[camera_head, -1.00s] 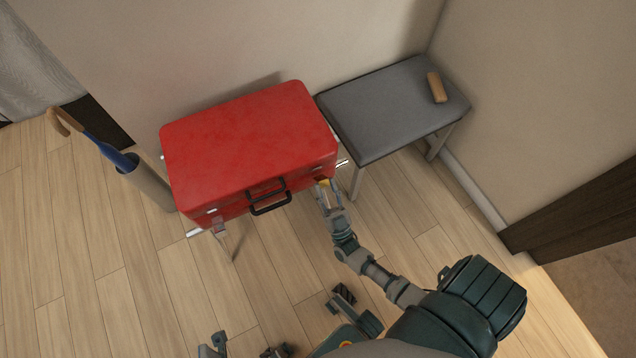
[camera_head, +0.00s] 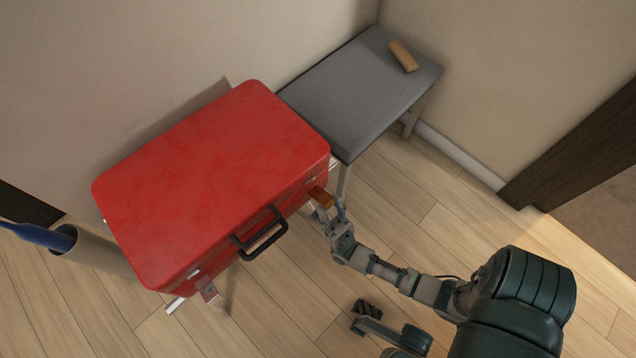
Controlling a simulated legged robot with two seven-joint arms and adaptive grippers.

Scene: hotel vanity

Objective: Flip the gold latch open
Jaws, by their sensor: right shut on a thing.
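The red suitcase (camera_head: 215,175) lies flat, with its lid shut and its front side facing me. The gold latch (camera_head: 319,196) is on the front side near the right corner and stands out from the case. My right gripper (camera_head: 330,212) is at this latch, its fingers closed on it. The fingers partly hide the latch's lower part. A black handle (camera_head: 262,233) is at the middle of the front side. A second metal latch (camera_head: 193,272) shows near the left corner. My left gripper is not in view.
A grey bench (camera_head: 358,95) with a tan block (camera_head: 403,56) on it stands right behind the suitcase. A bin (camera_head: 92,250) with a blue umbrella (camera_head: 38,235) is at the left. Front floor is mostly clear.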

